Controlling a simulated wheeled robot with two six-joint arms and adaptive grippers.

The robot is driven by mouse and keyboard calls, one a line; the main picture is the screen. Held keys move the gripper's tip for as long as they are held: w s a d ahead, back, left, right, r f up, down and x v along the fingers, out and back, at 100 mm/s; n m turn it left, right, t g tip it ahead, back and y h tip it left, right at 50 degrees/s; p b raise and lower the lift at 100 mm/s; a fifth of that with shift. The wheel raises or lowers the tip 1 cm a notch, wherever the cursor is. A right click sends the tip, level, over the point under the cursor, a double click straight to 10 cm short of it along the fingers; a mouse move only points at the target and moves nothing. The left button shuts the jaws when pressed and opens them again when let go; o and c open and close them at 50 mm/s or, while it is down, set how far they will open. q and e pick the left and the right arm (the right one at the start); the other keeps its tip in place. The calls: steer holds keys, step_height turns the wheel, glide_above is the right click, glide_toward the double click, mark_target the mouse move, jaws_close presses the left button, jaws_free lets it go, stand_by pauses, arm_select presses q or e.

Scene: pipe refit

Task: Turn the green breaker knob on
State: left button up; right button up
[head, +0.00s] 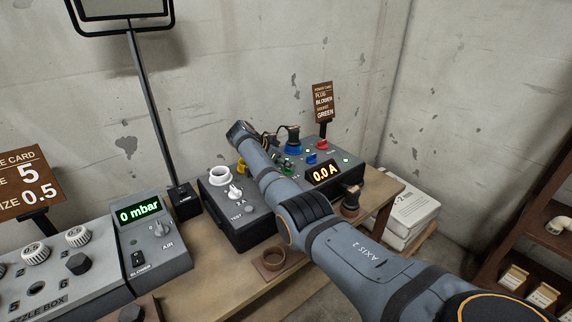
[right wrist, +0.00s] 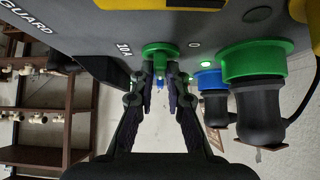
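The green breaker knob (right wrist: 155,50) is on the dark breaker panel, beside the 10A label in the right wrist view. My right gripper (right wrist: 158,72) has its two fingers drawn in on either side of the knob, and the fingertips appear to touch it. In the head view my right arm reaches across the panel (head: 238,235) and mostly hides the knob and the fingertips. The panel's display (head: 323,172) reads 0.0 A. My left gripper is not in view.
A green socket (right wrist: 255,62) with a black plug and a blue socket (right wrist: 211,80) with a plug sit close beside the knob. A white ring (head: 220,175) and a test knob (head: 235,192) are left on the panel. A 0 mbar blower box (head: 150,240) stands further left.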

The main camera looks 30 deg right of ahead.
steer(key=o, duration=0.3)
steer(key=shift+o, duration=0.2)
steer(key=v, duration=1.2)
steer(key=shift+f, duration=0.1)
